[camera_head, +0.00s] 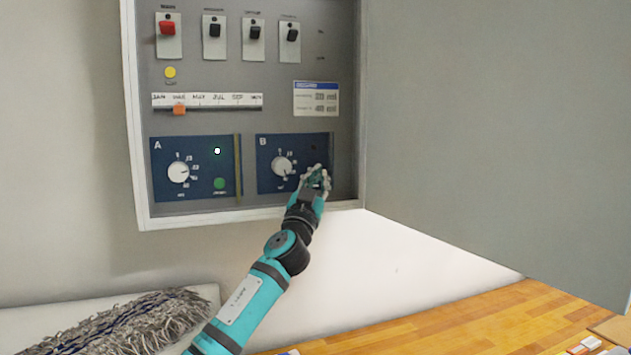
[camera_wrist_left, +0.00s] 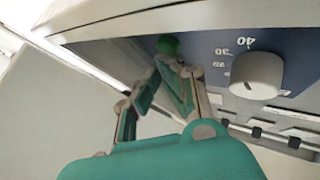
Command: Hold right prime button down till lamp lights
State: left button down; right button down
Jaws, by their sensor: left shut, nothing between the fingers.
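Panel B (camera_head: 268,184), the right one, is a dark blue plate low in the open control cabinet. Its prime button is hidden behind my left gripper (camera_head: 317,178) in the head view. In the left wrist view the green button (camera_wrist_left: 167,44) shows just beyond the fingertips of my left gripper (camera_wrist_left: 164,64). The fingers are shut and empty, at or very near the button; I cannot tell whether they press it. Panel B's small lamp (camera_head: 313,148) looks dark. Its white dial (camera_head: 281,167) also shows in the left wrist view (camera_wrist_left: 256,75). My right gripper is out of view.
Panel A (camera_head: 160,192) on the left has a dial, a bright white lamp (camera_head: 217,151) and a green button (camera_head: 219,183). Switches, a month slider (camera_head: 179,110) and a label sit above. The cabinet door (camera_head: 490,130) stands open at right. A wooden worktop (camera_head: 450,320) lies below.

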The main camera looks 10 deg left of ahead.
pick_arm(q)
jog(key=shift+w+a+r+b, duration=0.1)
jog(key=shift+w+a+b, duration=0.2)
jog(key=shift+b, duration=0.15)
dwell(0.5)
jog(key=shift+s+d, duration=0.1)
jog(key=shift+d, duration=0.05)
dwell(3.3)
jog(key=shift+s+d+p, duration=0.35)
jog(key=shift+s+p, duration=0.1)
jog(key=shift+s, duration=0.15)
jog(key=s+d+p, duration=0.1)
jog(key=s, duration=0.1)
jog(key=s+d, duration=0.1)
jog(key=s, duration=0.1)
jog(key=shift+d+p, duration=0.35)
jog(key=shift+d, duration=0.05)
